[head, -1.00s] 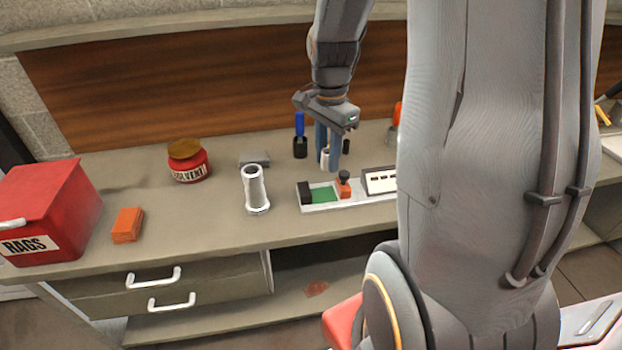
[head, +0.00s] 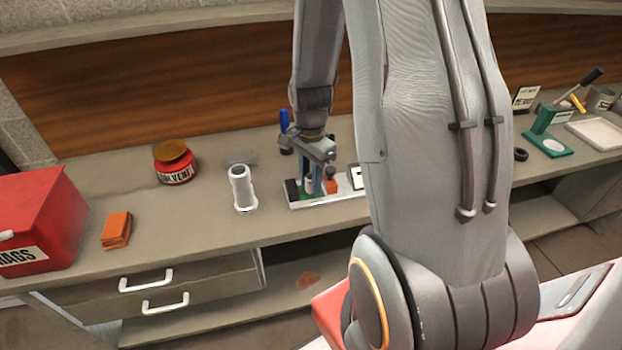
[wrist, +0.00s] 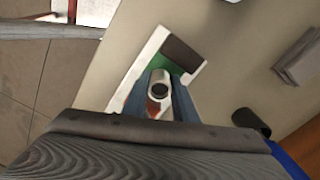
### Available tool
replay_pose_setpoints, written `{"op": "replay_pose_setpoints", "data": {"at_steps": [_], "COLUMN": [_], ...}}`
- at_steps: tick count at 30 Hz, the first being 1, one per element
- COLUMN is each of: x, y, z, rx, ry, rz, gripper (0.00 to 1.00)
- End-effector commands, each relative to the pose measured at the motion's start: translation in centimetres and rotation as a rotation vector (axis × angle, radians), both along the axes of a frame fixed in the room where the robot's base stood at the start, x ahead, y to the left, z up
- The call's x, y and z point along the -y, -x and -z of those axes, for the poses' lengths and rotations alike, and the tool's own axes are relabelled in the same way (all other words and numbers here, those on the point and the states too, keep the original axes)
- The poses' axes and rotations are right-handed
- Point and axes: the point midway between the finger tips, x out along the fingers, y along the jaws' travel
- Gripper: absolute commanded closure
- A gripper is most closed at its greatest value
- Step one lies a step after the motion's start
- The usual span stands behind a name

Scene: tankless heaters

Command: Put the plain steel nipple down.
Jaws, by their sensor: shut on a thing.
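My gripper (head: 318,184) is shut on the plain steel nipple, a short pale metal tube (wrist: 160,82). In the wrist view the nipple stands between the two blue fingers, its round open end facing the camera. The fingers are down at the white tray (head: 311,203), over or beside its green pad (wrist: 158,62). Whether the nipple's lower end touches the pad is hidden. A dark block (wrist: 182,52) forms one end of the tray, and an orange-red piece (head: 330,186) stands just right of the fingers.
A pale flanged pipe (head: 242,188) stands left of the tray. A red solvent jar (head: 174,165), orange block (head: 117,229) and red rags box (head: 38,220) are farther left.

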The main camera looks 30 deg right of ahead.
Motion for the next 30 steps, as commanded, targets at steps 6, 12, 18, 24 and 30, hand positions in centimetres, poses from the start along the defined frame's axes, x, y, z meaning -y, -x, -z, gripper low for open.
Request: {"op": "replay_pose_setpoints", "data": {"at_steps": [6, 12, 18, 24, 30], "x": [0.0, 0.0, 0.0, 0.0, 0.0], "y": [-0.1, -0.1, -0.1, -0.1, -0.1], "z": [0.2, 0.5, 0.5, 0.5, -0.4], "rx": [0.002, 0.001, 0.001, 0.001, 0.003], "ry": [0.001, 0.001, 0.001, 0.001, 0.000], "rz": [0.000, 0.000, 0.000, 0.000, 0.000], "gripper": [0.98, 0.98, 0.56, 0.56, 0.56]}}
